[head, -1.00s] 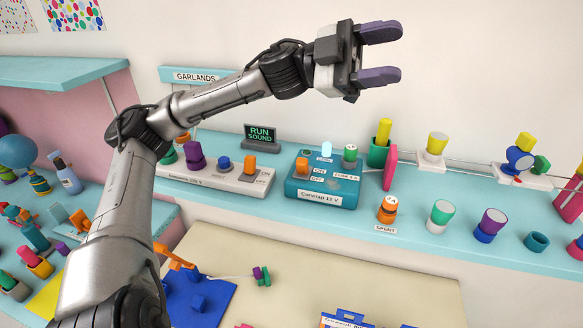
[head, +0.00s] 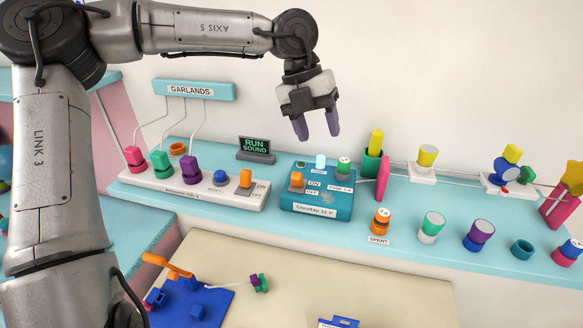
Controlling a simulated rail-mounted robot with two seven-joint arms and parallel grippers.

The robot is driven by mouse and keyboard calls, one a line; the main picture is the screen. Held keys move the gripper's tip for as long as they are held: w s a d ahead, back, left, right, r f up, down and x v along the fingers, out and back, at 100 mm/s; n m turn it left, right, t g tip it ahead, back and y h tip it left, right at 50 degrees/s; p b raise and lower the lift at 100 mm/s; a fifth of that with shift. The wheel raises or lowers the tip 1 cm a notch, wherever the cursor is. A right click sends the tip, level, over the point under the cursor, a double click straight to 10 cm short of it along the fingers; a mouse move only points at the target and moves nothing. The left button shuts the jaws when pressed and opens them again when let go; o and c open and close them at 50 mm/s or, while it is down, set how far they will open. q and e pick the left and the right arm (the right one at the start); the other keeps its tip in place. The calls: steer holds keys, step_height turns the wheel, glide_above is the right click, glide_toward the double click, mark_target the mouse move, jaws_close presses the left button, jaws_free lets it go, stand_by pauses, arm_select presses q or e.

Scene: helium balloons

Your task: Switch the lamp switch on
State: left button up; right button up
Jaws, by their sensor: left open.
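No label that I can read says which switch is the lamp's. My left gripper (head: 317,128) is open and empty, its purple fingers pointing down above the back of the teal box, clear of it. My right gripper is not in view.
A RUN SOUND sign (head: 256,149) stands behind the strip. A green cup with a yellow cylinder (head: 375,142) and a pink disc (head: 383,178) stand right of the box. An orange fuse-like cylinder (head: 380,221) is by the SPENT label. The wall above is mostly clear.

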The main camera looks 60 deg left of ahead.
mark_target(297, 173)
arm_select(q)
steer(key=s+a+f+g+y, duration=0.2)
steer(key=a+y, duration=0.1)
steer(key=a, duration=0.2)
steer(key=shift+n, duration=0.3)
steer(key=f+p, duration=0.1)
steer(key=f, duration=0.2)
steer(key=f+p, duration=0.1)
steer(key=f, duration=0.3)
steer(key=f+p, duration=0.1)
steer(key=f, duration=0.3)
steer(key=shift+w+d+f, duration=0.1)
steer(key=shift+w+d, duration=0.05)
steer(key=shift+d, duration=0.15)
steer(key=shift+f, duration=0.7)
steer(key=shift+c, duration=0.2)
